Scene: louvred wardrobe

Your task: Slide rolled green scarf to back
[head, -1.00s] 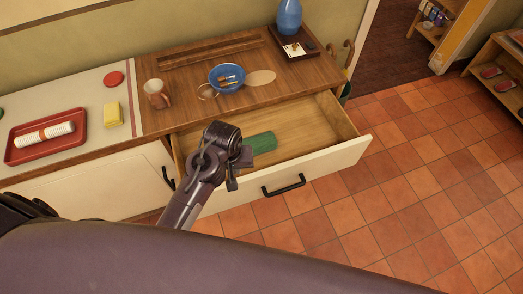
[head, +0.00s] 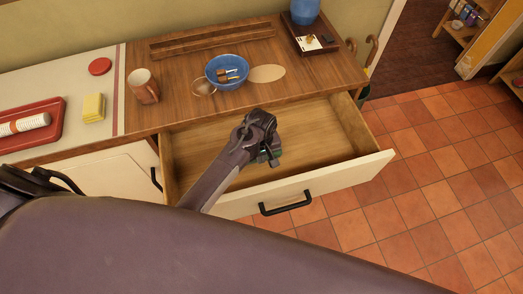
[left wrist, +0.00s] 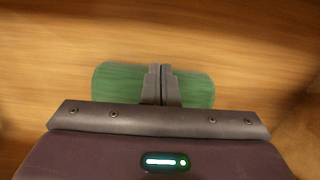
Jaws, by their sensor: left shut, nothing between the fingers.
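The rolled green scarf (left wrist: 118,83) lies crosswise on the wooden floor of the open drawer (head: 315,128). In the head view it is almost wholly hidden by my left gripper (head: 270,158). In the left wrist view my left gripper (left wrist: 162,72) is shut and empty, its fingertips together across the middle of the roll. The roll shows on both sides of the fingers. I cannot tell whether they touch it. My right gripper is not in view.
The drawer front has a black handle (head: 285,203). The counter above holds a mug (head: 144,86), a blue bowl (head: 227,68), a yellow block (head: 94,107) and a red tray (head: 45,138). The drawer floor behind the gripper is clear.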

